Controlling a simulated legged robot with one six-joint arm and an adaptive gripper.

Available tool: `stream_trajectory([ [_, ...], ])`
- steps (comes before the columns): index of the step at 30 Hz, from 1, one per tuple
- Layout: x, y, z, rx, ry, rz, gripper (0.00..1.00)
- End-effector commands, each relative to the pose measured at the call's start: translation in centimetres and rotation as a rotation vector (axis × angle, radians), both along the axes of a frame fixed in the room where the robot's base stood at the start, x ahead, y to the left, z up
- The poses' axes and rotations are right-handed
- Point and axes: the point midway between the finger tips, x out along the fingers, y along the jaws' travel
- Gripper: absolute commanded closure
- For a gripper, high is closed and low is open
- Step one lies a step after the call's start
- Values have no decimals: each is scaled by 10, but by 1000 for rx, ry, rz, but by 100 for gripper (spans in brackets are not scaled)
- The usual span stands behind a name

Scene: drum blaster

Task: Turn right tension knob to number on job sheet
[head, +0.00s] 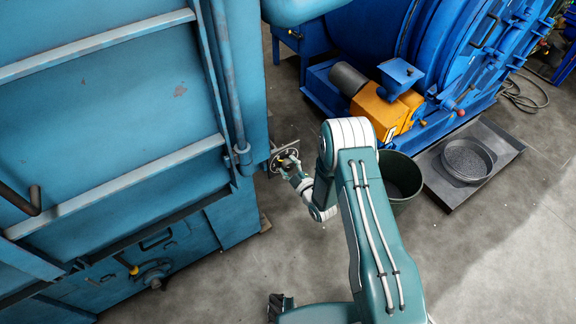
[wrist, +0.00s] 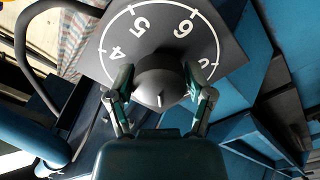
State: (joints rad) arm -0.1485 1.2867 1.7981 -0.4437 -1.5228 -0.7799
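The tension knob (wrist: 160,84) is a dark grey dome with a short white mark on its near side. It sits on a dark dial plate (wrist: 112,40) with a white arc and the tilted numbers 4, 5 and 6. Other numbers are hidden behind the knob and fingers. My gripper (wrist: 160,78) has one finger on each side of the knob, and both fingertips appear to touch it. In the head view my gripper (head: 287,163) is at the small dial on the blue machine's right side. No job sheet can be made out.
A large light-blue machine (head: 110,120) fills the left. A dark bucket (head: 405,185) stands right beside my arm. A blue drum machine (head: 440,60) with an orange box (head: 385,108) is behind. A tray (head: 505,150) holds a round pan (head: 467,160). The floor at lower right is clear.

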Motion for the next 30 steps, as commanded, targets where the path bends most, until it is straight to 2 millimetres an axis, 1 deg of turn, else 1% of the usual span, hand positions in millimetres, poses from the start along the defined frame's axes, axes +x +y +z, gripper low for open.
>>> stream_trajectory([
  [1, 0, 1, -1, -2, 2, 3, 84],
  [2, 0, 1, -1, -2, 2, 3, 86],
  [11, -1, 1, -2, 7, 11, 3, 86],
  [17, -1, 1, -2, 64, 51, 4, 86],
  [23, -1, 2, -3, 181, 130, 3, 86],
  [30, -1, 2, -3, 366, 256, 3, 86],
])
